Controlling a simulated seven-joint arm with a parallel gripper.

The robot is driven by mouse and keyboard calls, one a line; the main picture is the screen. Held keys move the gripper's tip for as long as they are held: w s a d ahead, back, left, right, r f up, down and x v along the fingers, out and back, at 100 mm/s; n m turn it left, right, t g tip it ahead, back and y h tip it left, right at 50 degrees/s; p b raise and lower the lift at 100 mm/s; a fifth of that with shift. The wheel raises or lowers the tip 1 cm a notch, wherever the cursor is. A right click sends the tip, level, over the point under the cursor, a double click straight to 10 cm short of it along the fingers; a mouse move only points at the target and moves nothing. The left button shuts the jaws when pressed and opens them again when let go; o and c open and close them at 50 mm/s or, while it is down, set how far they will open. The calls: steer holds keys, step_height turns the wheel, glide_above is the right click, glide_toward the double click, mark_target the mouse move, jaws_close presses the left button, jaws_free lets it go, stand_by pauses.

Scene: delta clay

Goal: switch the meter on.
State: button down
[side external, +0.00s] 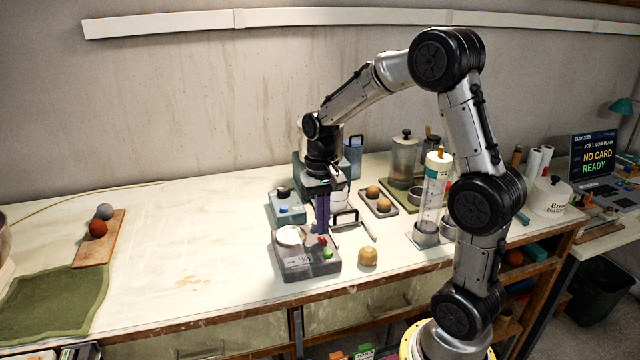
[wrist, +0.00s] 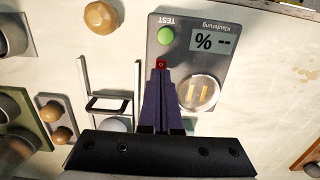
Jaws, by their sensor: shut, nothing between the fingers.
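The meter (side external: 312,268) is a grey box near the front edge of the bench; it also shows in the wrist view (wrist: 190,62). It has a pale round well (wrist: 199,93), a green button (wrist: 165,36) marked TEST, and a small red button (wrist: 161,63). Its display (wrist: 210,42) shows dashes and a percent sign, upside down in the wrist view. My gripper (side external: 322,236) is shut and empty, pointing down over the meter. Its purple fingertips (wrist: 160,72) are right at the red button; I cannot tell whether they touch it.
A tan clay ball (side external: 368,257) lies right of the meter. A wire-handled rack (wrist: 110,100) stands close beside my fingers. Behind are a teal-grey box (side external: 286,207), a tray with two balls (side external: 378,200) and a clear cylinder (side external: 432,200).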

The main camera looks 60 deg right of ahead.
steer(key=a+r+n+t, duration=0.1)
steer(key=a+r, duration=0.2)
steer(key=r, duration=1.3)
steer(key=s+a+r+n+t, duration=0.2)
steer(key=s+a+n+t, duration=0.1)
steer(key=s+a, duration=0.4)
steer(key=s+a+f+n+t, duration=0.2)
steer(key=s+f+n, duration=0.3)
steer(key=s+f, duration=0.2)
steer(key=shift+s+a+f+h, duration=0.3)
steer(key=shift+s+f, duration=0.1)
steer(key=shift+s, duration=0.35)
